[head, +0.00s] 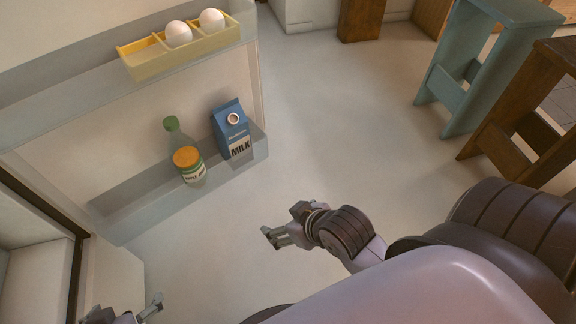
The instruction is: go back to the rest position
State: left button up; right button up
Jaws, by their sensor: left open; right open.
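My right gripper (268,236) is in the middle of the head view, open and empty, over the pale floor. It is apart from the open fridge door (130,130). My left gripper (153,305) shows only in part at the bottom left edge. It is open, with nothing seen between its fingers, and most of its arm is out of the picture.
A teal stool (465,65) and a brown stool (520,110) stand at right. The middle floor is clear.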

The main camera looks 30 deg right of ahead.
dwell(0.3)
